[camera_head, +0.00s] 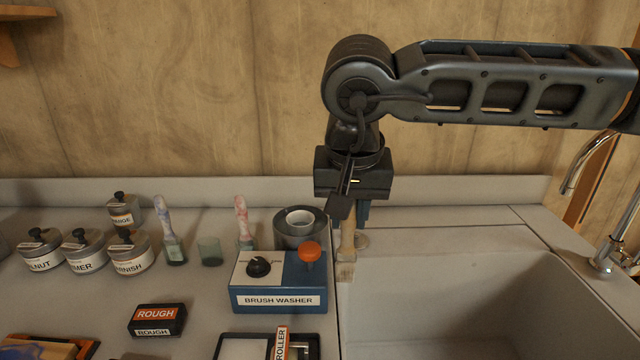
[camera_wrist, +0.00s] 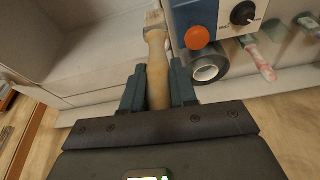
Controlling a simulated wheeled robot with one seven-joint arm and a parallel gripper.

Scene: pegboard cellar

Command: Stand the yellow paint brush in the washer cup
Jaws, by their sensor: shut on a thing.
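My gripper (camera_head: 350,215) is shut on a paint brush with a tan-yellow handle (camera_head: 347,240). The brush hangs roughly upright, pale bristles down, just right of the brush washer near the sink's left edge. In the wrist view the fingers (camera_wrist: 158,90) grip the handle (camera_wrist: 157,65), with the bristles pointing away. An empty greenish clear cup (camera_head: 209,251) stands left of the washer, between two cups that hold brushes.
The blue and white brush washer (camera_head: 278,299) has a black knob and an orange button. A tape roll (camera_head: 300,226) stands behind it. A red-patterned brush (camera_head: 241,215) and a pale one (camera_head: 163,215) stand in cups. Lidded tins (camera_head: 85,255) are left; the sink (camera_head: 470,290) is right.

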